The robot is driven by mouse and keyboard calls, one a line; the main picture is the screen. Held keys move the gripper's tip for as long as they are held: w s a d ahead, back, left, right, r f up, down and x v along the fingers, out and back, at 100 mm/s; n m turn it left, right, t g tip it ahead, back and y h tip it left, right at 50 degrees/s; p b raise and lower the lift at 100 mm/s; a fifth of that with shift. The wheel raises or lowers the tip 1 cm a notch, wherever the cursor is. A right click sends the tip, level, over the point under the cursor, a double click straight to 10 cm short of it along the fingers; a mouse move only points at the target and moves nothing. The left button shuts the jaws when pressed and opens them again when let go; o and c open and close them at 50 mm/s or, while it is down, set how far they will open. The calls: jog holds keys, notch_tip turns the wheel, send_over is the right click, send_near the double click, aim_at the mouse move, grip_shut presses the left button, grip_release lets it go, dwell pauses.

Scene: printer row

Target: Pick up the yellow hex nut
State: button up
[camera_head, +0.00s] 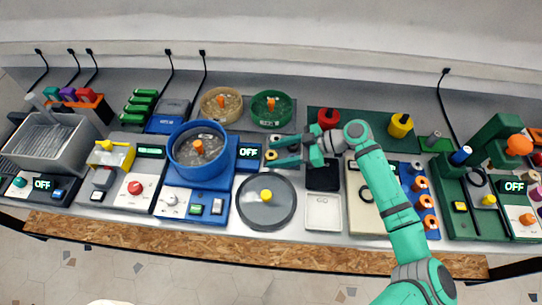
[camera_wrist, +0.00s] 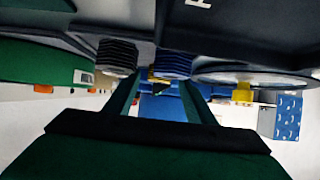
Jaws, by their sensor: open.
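My gripper (camera_head: 273,150) is open and points left over the bench, between the blue bowl machine and the black square pad in the head view. In the wrist view its two ribbed fingertips (camera_wrist: 145,62) stand apart. A small yellow piece (camera_wrist: 154,77), probably the yellow hex nut, shows between and beyond them, partly hidden by the right fingertip. Its hex shape cannot be made out. In the head view a small yellowish ring (camera_head: 271,155) shows at the lower fingertip; I cannot tell whether they touch.
The blue bowl machine (camera_head: 185,153) stands left of my gripper. A grey round plate with a yellow knob (camera_head: 266,196) lies in front. Tan (camera_head: 238,106) and green (camera_head: 290,108) bowls stand behind. A black pad (camera_head: 322,177) and white tray (camera_head: 323,224) lie to the right.

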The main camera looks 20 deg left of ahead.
jog(key=shift+a+f, duration=0.1)
jog(key=shift+a, duration=0.05)
jog(key=shift+c, duration=0.6)
jog(key=c, duration=1)
